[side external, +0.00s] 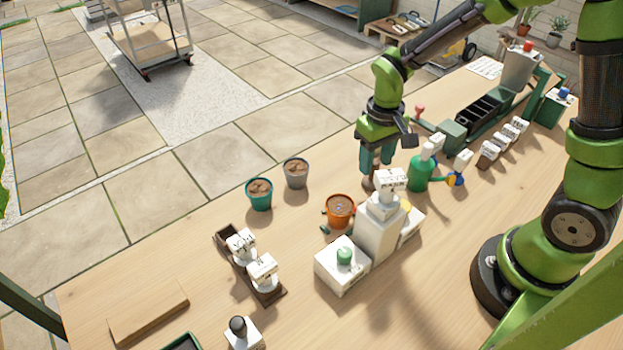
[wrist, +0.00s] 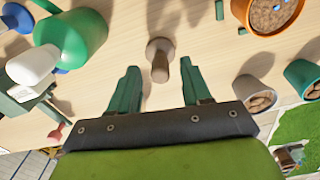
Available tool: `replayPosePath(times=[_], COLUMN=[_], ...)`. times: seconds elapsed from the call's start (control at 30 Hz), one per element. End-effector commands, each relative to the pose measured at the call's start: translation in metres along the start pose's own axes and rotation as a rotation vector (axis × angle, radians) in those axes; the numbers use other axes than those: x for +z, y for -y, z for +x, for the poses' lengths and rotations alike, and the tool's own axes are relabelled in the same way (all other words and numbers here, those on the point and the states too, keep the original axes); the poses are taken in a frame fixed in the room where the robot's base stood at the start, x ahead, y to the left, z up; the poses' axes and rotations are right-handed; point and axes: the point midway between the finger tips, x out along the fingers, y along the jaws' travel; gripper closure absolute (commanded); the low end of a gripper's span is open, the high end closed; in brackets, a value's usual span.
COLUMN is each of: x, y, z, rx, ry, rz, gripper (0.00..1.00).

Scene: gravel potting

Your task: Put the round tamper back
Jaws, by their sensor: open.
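The round tamper (wrist: 160,62) is a small wooden piece with a wide round end and a narrower handle. In the wrist view it stands on the bare table, its handle pointing toward the camera. My gripper (wrist: 159,78) is open, with its two teal fingers on either side of the handle in the picture and a gap on both sides. In the side view my gripper (side external: 377,160) points down above the table, and the tamper (side external: 369,184) shows as a brown bit just under the fingers, partly hidden behind a white labelled block. I cannot tell which spot is the tamper's own place.
An orange pot (side external: 340,209) of gravel, a grey pot (side external: 296,172) and a teal pot (side external: 259,193) stand to the left. A tall white labelled block (side external: 378,234) stands in front.

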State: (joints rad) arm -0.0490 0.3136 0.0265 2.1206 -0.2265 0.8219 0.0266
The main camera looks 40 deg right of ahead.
Motion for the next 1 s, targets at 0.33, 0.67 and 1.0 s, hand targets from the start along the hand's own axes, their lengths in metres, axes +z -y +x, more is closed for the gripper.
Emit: replayPosePath(times=[0.33,0.67,1.0], x=[-0.001,0.012,0.081], y=[0.0,-0.001,-0.008], z=[-0.071,-0.111,-0.178], rx=[-0.001,-0.039,-0.24], ry=[-0.005,-0.074,-0.422], rz=[0.001,0.025,0.144], gripper=[0.52,0.52,0.52])
